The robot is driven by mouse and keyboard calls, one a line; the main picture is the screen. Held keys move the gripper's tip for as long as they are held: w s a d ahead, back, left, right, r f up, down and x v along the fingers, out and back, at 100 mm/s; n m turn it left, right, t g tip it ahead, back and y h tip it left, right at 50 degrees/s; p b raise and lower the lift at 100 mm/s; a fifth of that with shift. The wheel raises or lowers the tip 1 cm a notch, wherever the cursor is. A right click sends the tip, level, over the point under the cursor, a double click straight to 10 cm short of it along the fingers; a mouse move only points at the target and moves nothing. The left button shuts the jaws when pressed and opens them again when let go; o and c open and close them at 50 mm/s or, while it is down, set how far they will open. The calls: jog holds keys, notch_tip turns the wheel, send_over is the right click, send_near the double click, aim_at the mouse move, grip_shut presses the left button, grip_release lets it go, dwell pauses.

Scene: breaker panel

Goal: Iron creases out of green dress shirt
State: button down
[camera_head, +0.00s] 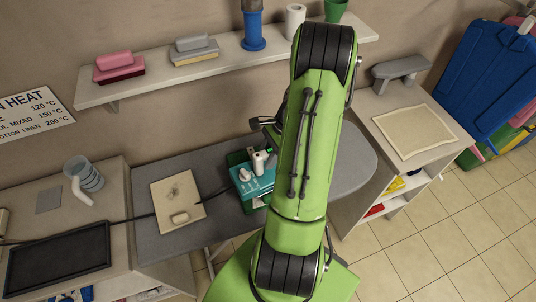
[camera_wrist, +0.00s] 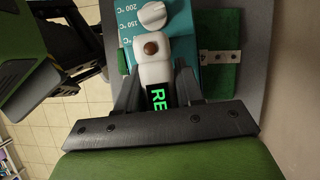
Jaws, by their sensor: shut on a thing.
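A teal iron (camera_head: 253,179) with a white handle, a dial and temperature marks stands on the grey ironing board (camera_head: 222,222), partly behind my arm. In the wrist view the iron (camera_wrist: 126,22) shows marks of 150 and 200 °C. My gripper (camera_wrist: 158,78) has its two dark fingers on either side of the white handle (camera_wrist: 153,57), shut on it. A green lit display reads "RE" between the fingers. Dark green material (camera_wrist: 222,75) with a pale dotted strip lies beside and under the iron; it looks like the green shirt. Its creases cannot be made out.
A beige pad (camera_head: 178,195) with a small block lies left on the board, near a dark cable. A wall shelf (camera_head: 196,72) holds brushes. A cream cloth (camera_head: 414,131) lies on the right cabinet.

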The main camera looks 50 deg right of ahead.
jog(key=shift+f, duration=0.2)
jog(key=shift+w+f+b, duration=0.1)
jog(key=shift+f+b, duration=0.2)
jog(key=shift+b, duration=0.05)
jog(key=shift+f, duration=0.1)
jog(key=shift+w+a+r, duration=0.1)
jog(key=shift+w+a, duration=0.85)
jog(key=shift+a, duration=0.65)
jog(key=shift+w+a+r, duration=0.1)
jog(key=shift+w+a, duration=0.85)
jog(key=shift+a, duration=0.6)
jog(key=shift+w+a+r, duration=0.1)
jog(key=shift+w+a, duration=0.85)
jog(key=shift+a, duration=0.65)
jog(key=shift+d, duration=0.15)
